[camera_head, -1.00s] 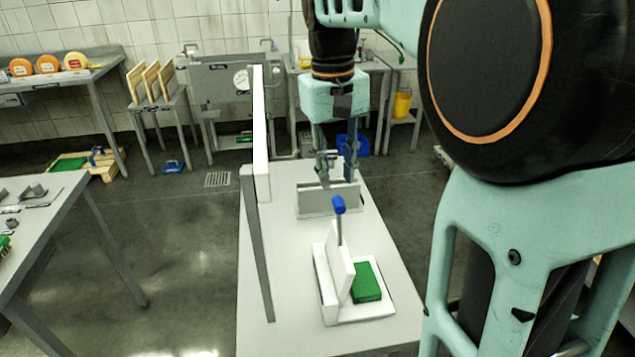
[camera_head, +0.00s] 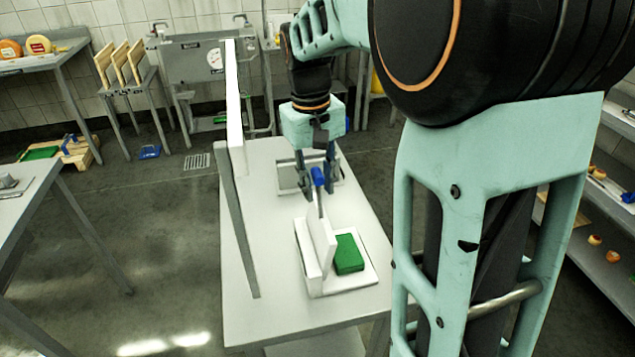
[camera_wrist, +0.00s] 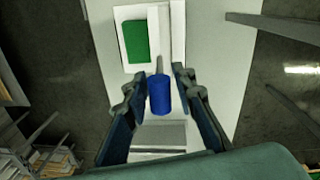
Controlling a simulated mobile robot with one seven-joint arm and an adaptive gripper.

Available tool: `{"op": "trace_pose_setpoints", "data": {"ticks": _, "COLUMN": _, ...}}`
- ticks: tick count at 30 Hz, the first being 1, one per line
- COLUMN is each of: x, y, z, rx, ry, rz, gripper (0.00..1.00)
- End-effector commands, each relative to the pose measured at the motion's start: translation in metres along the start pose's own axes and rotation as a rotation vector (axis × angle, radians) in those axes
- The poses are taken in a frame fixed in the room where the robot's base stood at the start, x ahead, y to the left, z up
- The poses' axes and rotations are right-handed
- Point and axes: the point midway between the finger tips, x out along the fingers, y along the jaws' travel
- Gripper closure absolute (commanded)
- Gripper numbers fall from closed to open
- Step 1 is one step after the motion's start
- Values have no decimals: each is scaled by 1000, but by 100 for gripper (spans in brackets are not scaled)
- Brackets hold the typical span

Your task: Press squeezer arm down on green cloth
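The squeezer (camera_head: 303,249) stands on the white table (camera_head: 262,300). Its white arm plate (camera_head: 321,243) is upright, with a blue handle (camera_head: 318,177) on a thin rod at the top. The green cloth (camera_head: 348,253) lies flat in the squeezer's tray, to the right of the plate. My gripper (camera_head: 319,188) is open, pointing down, with its fingers at the handle.
A tall white panel on a post (camera_head: 236,112) stands along the table's left edge, close to my arm. A shelf unit (camera_head: 608,200) is at the right. Another table stands at the left.

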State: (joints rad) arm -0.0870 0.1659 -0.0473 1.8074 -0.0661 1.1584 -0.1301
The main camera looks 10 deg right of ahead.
Motion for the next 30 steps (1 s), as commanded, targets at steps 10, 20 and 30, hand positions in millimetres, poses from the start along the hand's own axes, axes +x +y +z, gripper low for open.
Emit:
{"op": "trace_pose_setpoints", "data": {"ticks": 10, "x": 0, "y": 0, "z": 0, "rx": -1, "ry": 0, "rz": 0, "gripper": 100}}
{"op": "trace_pose_setpoints", "data": {"ticks": 20, "x": 0, "y": 4, "z": 1, "rx": 1, "ry": 3, "rz": -15, "gripper": 100}}
{"op": "trace_pose_setpoints", "data": {"ticks": 30, "x": 9, "y": 43, "z": 9, "rx": 13, "ry": 34, "rz": -177, "gripper": 100}}
